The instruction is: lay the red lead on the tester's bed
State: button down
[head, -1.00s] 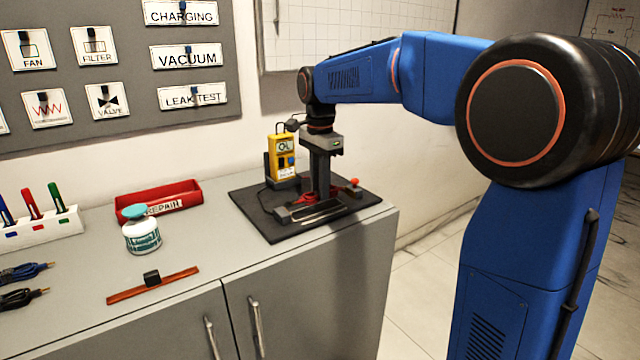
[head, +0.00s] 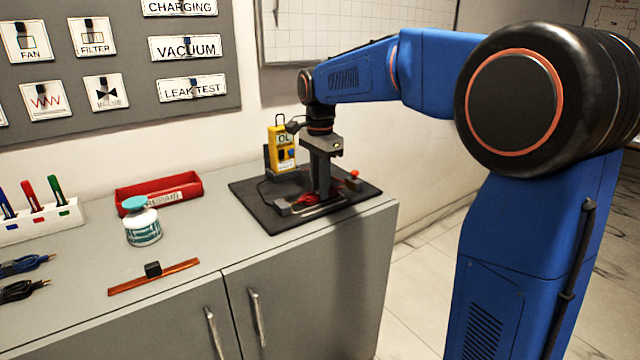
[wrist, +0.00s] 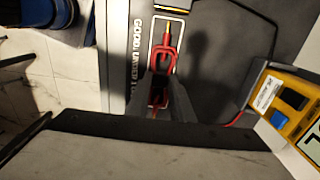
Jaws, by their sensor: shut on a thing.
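The red lead (wrist: 164,62) is a coiled red cable with a gold tip, held between the two fingers of my gripper (wrist: 160,85) in the wrist view. My gripper (head: 320,194) is shut on it and points down low over the tester's bed, a pale outlined strip (wrist: 156,30) on a dark mat. In the head view the red lead (head: 309,197) shows around the fingertips, partly hidden by them. Whether it touches the bed I cannot tell. The yellow tester (head: 283,148) stands behind, reading OL; it also shows in the wrist view (wrist: 290,110).
The dark mat (head: 262,212) lies at the cabinet's right end. A red knob (head: 354,174) is right of my gripper. A red bin (head: 190,187), a white jar with a teal lid (head: 143,228) and a copper strip (head: 180,273) are to the left.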

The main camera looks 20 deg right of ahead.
jog(key=c, duration=1)
grip_release()
jog(key=shift+r, duration=4)
